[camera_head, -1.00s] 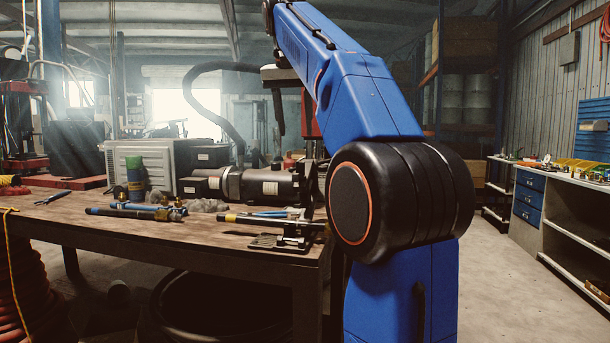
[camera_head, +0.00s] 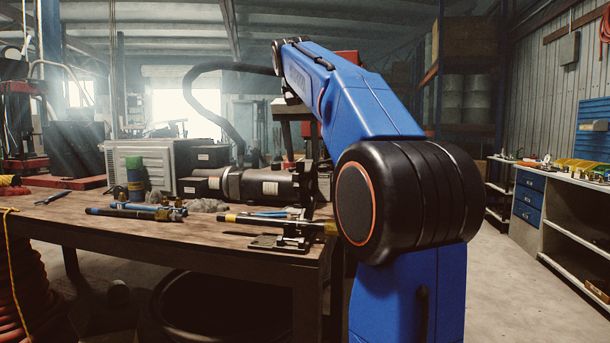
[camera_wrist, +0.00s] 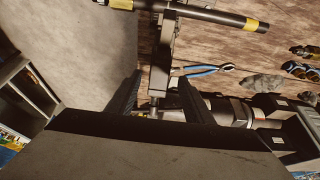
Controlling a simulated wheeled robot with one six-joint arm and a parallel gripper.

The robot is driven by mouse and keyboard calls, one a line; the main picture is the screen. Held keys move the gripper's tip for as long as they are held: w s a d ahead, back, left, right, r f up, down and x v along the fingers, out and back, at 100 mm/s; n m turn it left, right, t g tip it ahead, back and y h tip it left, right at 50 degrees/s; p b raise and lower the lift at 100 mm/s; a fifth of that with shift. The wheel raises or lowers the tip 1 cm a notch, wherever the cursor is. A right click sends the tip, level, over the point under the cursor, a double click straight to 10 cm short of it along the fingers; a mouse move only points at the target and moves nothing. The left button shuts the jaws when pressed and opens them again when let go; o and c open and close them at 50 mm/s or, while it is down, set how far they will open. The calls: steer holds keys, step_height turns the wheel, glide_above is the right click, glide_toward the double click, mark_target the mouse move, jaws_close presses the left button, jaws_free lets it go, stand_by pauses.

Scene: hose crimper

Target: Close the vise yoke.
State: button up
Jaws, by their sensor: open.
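The small dark vise (camera_head: 293,238) stands on the table's front right corner, with a dark hose (camera_head: 245,219) with yellow bands lying across it. An upright dark bar, seemingly the yoke (camera_head: 308,188), rises from the vise. In the wrist view the yoke (camera_wrist: 163,62) shows as a long bar running from the hose (camera_wrist: 205,13) towards my gripper (camera_wrist: 158,88). My gripper is open, and the bar's near end appears between its fingers; contact cannot be told. In the head view my gripper (camera_head: 297,145) points down above the vise area.
The wooden workbench (camera_head: 130,232) also holds a dark cylindrical machine (camera_head: 262,186), a green-topped bottle (camera_head: 135,178) and several hose pieces. Blue-handled pliers (camera_wrist: 203,70) lie near the vise. A side bench (camera_head: 560,190) stands at the right, with clear floor between.

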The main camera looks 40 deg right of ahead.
steer(key=x, duration=0.7)
steer(key=shift+d+f, duration=0.1)
jaws_close()
